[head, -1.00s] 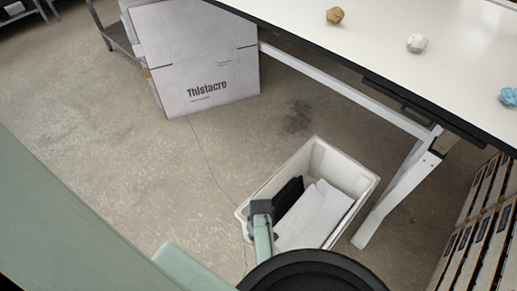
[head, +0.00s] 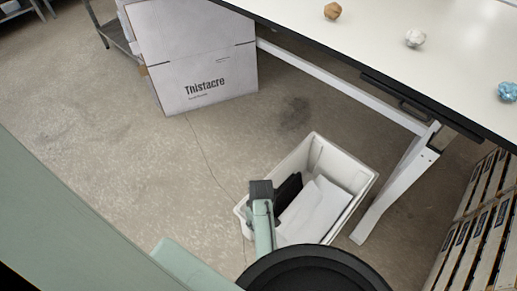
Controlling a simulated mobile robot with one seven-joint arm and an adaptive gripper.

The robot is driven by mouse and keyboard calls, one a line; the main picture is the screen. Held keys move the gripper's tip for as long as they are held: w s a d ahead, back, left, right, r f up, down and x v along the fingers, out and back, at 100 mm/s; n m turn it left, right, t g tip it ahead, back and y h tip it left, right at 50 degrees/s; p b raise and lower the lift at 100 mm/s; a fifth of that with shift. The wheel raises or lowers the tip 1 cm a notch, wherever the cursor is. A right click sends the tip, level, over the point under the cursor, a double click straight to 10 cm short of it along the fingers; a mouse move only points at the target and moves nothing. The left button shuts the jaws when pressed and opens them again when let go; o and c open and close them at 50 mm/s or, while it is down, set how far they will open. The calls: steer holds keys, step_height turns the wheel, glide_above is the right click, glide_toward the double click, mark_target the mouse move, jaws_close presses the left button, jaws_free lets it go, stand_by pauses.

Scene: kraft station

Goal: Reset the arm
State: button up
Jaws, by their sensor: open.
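A pale green link of my arm with a dark grey end shows at the lower middle in the head view. It overlaps the near left side of a white bin in the picture. My gripper's fingers cannot be made out in this view. A black round part of mine fills the bottom edge.
The white bin (head: 358,198) on the floor holds white sheets (head: 316,212) and a black item (head: 288,190). A white table (head: 455,45) carries brown (head: 332,11), white (head: 415,38) and blue (head: 507,92) crumpled balls. A big carton (head: 200,55) stands behind; slatted stacks (head: 480,220) stand right. Floor left is clear.

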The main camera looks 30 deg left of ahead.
steer(key=shift+r, duration=0.95)
